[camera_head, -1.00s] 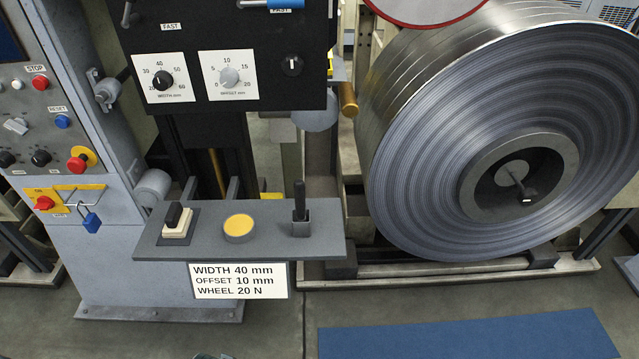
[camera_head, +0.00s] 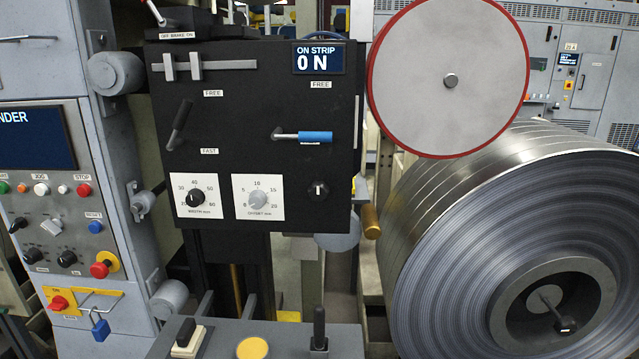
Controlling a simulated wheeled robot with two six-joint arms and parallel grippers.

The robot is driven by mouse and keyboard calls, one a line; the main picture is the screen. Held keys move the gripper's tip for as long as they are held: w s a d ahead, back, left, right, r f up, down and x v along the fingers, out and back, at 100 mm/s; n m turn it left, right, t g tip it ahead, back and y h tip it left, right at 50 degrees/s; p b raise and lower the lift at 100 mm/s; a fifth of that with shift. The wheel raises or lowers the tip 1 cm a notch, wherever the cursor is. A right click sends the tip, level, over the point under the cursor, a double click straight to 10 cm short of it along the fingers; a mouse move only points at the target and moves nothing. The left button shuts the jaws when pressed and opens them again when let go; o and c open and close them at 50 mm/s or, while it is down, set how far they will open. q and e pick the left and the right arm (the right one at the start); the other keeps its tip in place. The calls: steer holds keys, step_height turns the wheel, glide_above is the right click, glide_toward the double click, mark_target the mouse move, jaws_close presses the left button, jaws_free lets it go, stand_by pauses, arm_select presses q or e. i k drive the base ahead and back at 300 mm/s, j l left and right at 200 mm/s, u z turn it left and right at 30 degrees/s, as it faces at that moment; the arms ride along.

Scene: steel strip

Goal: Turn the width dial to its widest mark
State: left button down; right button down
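The width dial (camera_head: 195,198) is a black knob on a white plate at the lower left of the black panel. Its scale runs from 20 at the lower left, past 40 at the top, to 60 at the lower right. The knob's pointer is too small to read surely. The offset dial (camera_head: 258,199), with a grey knob on a similar plate, sits just right of it. Neither of my grippers is in view, and nothing touches the dial.
A small black knob (camera_head: 318,190), a blue-handled lever (camera_head: 315,137) and a black lever (camera_head: 180,125) are on the same panel. A display (camera_head: 319,59) reads 0 N. A grey shelf (camera_head: 300,340) juts out below. A steel coil (camera_head: 460,240) and a red-rimmed disc (camera_head: 450,110) stand right.

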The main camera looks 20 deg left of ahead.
mark_target(194, 197)
steer(key=u, duration=1.25)
